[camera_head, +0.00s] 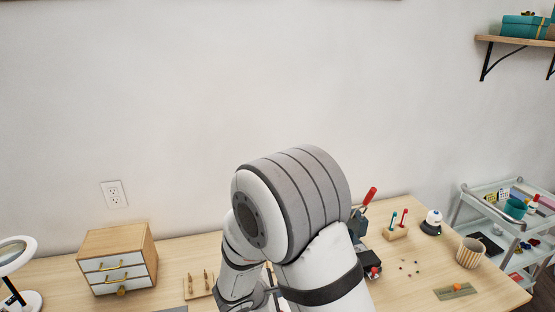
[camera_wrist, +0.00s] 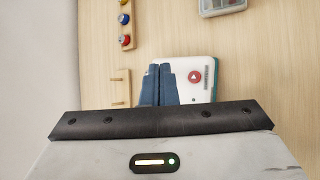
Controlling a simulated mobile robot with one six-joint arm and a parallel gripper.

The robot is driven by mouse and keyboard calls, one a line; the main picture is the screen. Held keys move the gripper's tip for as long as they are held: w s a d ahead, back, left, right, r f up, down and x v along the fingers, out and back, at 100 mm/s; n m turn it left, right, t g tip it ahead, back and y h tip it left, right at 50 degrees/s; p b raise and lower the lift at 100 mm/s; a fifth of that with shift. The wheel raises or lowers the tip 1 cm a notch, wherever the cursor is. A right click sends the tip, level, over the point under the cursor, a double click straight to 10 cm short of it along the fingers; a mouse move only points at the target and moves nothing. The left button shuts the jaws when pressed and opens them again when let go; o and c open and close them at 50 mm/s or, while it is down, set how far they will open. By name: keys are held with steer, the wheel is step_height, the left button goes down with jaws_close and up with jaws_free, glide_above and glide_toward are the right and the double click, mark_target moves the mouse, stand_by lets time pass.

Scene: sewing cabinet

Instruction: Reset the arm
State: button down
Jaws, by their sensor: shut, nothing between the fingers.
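My gripper (camera_wrist: 160,85) shows in the wrist view with its two blue-grey fingers together and nothing between them. It points over the wooden table, above or in front of a white device (camera_wrist: 197,62) with a red round button; the fingers hide part of that device. I cannot tell how high above it the fingers are. In the head view my arm fills the lower middle, and the gripper is not seen there.
The table (camera_head: 400,285) holds a small drawer cabinet (camera_head: 118,258) at left, a striped cup (camera_head: 470,253) and a rack with small tools (camera_head: 396,232) at right. A lamp (camera_head: 18,255) stands at far left. A cart (camera_head: 505,215) stands beyond the right side.

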step_height(320, 180, down, 6)
steer(key=b, duration=0.3)
steer(key=shift+r+b, duration=0.2)
steer(key=shift+b, duration=0.1)
steer(key=shift+f+b, duration=0.75)
steer(key=shift+b, duration=0.1)
stand_by(0.9)
steer(key=shift+f+b, duration=0.4)
steer(key=shift+b, duration=0.3)
